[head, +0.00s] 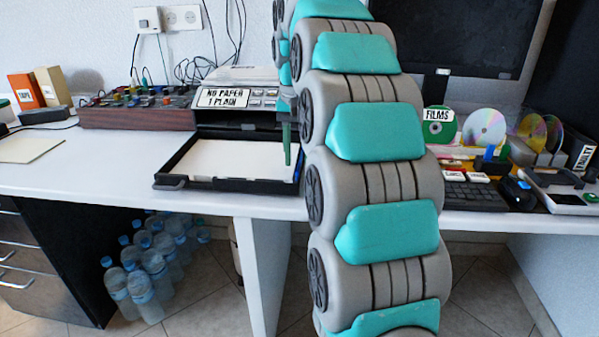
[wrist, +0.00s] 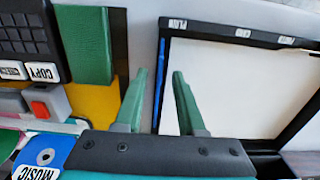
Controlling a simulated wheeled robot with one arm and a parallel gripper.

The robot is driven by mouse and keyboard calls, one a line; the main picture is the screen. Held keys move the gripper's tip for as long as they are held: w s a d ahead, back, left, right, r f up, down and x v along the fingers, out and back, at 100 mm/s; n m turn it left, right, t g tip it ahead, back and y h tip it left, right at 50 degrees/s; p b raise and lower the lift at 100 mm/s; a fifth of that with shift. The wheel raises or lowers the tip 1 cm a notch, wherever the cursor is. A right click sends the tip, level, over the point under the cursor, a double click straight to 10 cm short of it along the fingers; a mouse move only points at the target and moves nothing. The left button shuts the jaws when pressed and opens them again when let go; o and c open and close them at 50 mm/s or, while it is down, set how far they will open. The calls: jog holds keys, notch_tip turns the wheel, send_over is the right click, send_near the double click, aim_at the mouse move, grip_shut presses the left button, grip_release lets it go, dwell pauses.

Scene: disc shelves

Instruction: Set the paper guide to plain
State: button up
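The printer (head: 236,98) has a sign reading "NO PAPER 1 PLAIN". Its black paper tray (head: 170,181) is pulled out and holds white paper (head: 235,160). In the wrist view, marks on the tray's rim (wrist: 210,28) include one reading PLAIN (wrist: 178,25). A thin blue strip (wrist: 161,75), apparently the paper guide, lies along the tray's left side there, close to the PLAIN mark. My gripper (wrist: 160,73) is open and empty, with the strip showing between its green fingers. I cannot tell how far above it they are. In the head view my arm hides the tray's right surroundings.
A control panel with knobs (head: 138,108) stands left of the printer. To the right are discs (head: 486,127), a keyboard (head: 470,195) and a black mouse (head: 517,193). In the wrist view a green block (wrist: 87,50) and a COPY label (wrist: 42,72) lie left of my fingers.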

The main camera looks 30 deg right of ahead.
notch_tip(320, 180, down, 2)
jog(key=shift+f, duration=0.1)
grip_shut()
dwell(1.5)
